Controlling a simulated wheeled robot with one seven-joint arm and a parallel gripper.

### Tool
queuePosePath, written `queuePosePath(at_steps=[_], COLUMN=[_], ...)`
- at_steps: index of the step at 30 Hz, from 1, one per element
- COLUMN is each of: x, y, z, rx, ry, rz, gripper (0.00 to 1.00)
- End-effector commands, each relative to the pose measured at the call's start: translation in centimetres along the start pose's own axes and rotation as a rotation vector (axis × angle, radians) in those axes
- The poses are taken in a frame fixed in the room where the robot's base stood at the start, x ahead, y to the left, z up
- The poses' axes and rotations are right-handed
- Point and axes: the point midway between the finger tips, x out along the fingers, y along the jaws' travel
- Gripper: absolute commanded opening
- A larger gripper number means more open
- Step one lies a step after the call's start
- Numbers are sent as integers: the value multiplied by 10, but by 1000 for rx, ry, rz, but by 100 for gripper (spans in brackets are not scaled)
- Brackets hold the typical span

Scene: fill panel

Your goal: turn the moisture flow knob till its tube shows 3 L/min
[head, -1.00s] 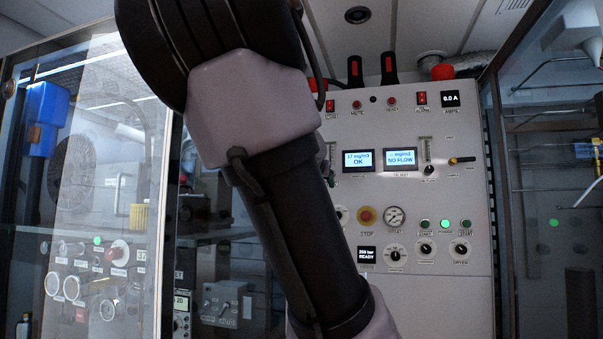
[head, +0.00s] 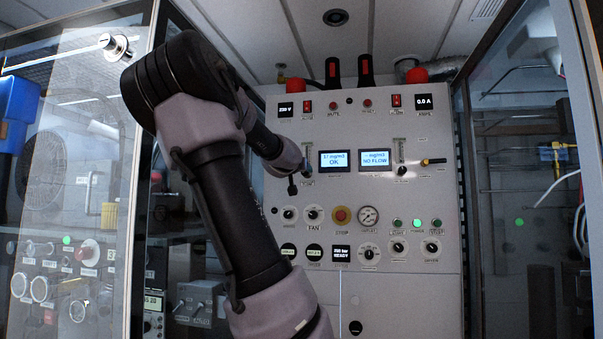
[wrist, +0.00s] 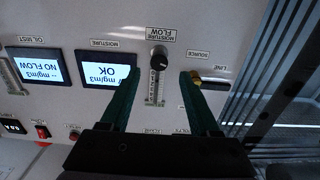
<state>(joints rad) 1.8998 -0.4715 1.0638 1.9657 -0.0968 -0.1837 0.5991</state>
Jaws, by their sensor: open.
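The moisture flow knob (wrist: 159,57) is a black round knob on the panel, upright in the wrist view between the two labels' rows. Its clear tube (wrist: 155,92) with a scale runs beside it; the float's reading is too small to tell. My gripper (wrist: 158,76) is open, its two green fingers either side of the tube, tips just short of the knob and not touching it. In the head view my gripper end (head: 292,165) is at the panel, left of the moisture display (head: 336,161), which reads OK; the knob there is largely hidden.
A brass line source valve (wrist: 195,76) with a dark handle lies very close to one fingertip. The oil mist display (head: 375,160) reads NO FLOW, with its own tube and knob (head: 402,171) to the right. Glass doors flank the panel.

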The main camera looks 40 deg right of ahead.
Motion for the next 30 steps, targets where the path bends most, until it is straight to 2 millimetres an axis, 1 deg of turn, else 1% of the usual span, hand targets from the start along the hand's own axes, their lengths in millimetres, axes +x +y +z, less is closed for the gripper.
queuePosePath(at_steps=[1,6,12,18,27,28,29,30], x=[8,29,47,56,57,57,57,57], y=[3,2,1,1,0,0,0,0], z=[0,-1,0,0,0,0,0,0], rx=[1,0,0,0,0,0,0,0], ry=[1,1,0,0,0,0,0,0], rz=[4,4,2,1,0,0,0,0], gripper=[63,63,63,63,63,59,47,32])
